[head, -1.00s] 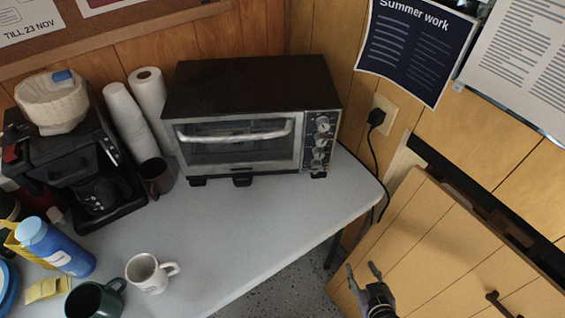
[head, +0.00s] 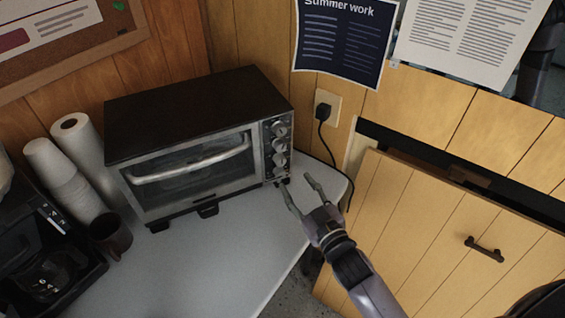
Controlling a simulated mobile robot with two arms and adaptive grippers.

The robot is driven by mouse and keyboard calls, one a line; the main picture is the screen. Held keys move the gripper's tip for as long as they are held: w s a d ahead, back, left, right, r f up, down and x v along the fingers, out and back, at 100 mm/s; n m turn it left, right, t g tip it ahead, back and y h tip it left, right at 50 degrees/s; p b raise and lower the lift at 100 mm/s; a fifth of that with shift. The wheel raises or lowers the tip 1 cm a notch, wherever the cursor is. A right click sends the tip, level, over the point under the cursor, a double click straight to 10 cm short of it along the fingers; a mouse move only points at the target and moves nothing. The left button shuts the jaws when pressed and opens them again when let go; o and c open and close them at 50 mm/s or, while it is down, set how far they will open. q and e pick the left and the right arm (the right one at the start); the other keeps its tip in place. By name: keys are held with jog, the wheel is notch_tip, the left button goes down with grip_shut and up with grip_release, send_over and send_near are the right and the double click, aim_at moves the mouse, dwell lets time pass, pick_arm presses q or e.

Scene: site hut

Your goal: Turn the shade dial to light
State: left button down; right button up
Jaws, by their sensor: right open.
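A toaster oven (head: 190,150) with a dark top and glass door stands on the grey-white counter. Its right-hand panel carries a column of several round dials; the top dial (head: 280,129) and a middle dial (head: 280,145) show clearly. The markings are too small to read, so I cannot tell which is the shade dial or where it points. My right gripper (head: 295,182) is open and empty, its fingertips close to the lower end of the dial panel. I cannot tell whether they touch it. My left gripper is not in view.
Paper cups (head: 65,185), a paper towel roll (head: 78,140), a dark mug (head: 110,235) and a coffee maker (head: 40,265) stand left of the oven. A plug (head: 322,112) and cord hang right of it. The counter (head: 225,260) in front is clear.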

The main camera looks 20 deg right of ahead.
aim_at(281, 162)
jog(key=w, duration=0.3)
jog(key=w+a, duration=0.1)
jog(key=w, duration=0.4)
jog(key=shift+w+a+p, duration=0.2)
jog(key=shift+w+p, duration=0.1)
jog(key=shift+w, duration=0.1)
jog(key=shift+c, duration=0.4)
grip_shut()
